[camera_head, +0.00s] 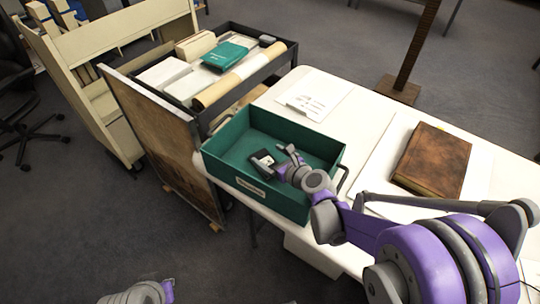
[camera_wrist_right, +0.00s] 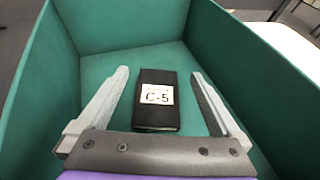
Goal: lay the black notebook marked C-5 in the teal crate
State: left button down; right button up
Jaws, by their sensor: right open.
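The black notebook (camera_wrist_right: 157,101) with a white label reading C-5 lies inside the teal crate (camera_wrist_right: 38,95), on its floor, in the right wrist view. In the head view the notebook (camera_head: 264,159) is a small dark shape with a white label in the teal crate (camera_head: 270,195). My right gripper (camera_head: 283,160) reaches down into the crate. In the right wrist view its fingers (camera_wrist_right: 160,74) are spread on either side of the notebook, with gaps to it. Only a grey and purple part of my left arm shows at the bottom left; its gripper is out of frame.
The crate stands at the left end of a white table (camera_head: 374,108). A brown leather book (camera_head: 432,160) and a white sheet (camera_head: 314,96) lie on the table. A dark cart (camera_head: 283,58) behind holds boxes, a teal book (camera_head: 225,55) and a rolled tube (camera_head: 232,85).

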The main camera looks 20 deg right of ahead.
jog(key=shift+r, duration=0.4)
jog(key=shift+r+p, duration=0.45)
jog(key=shift+p, duration=0.25)
jog(key=p+v, duration=0.1)
jog(key=v, duration=1)
jog(key=shift+s+d, duration=0.2)
jog(key=shift+s, duration=0.2)
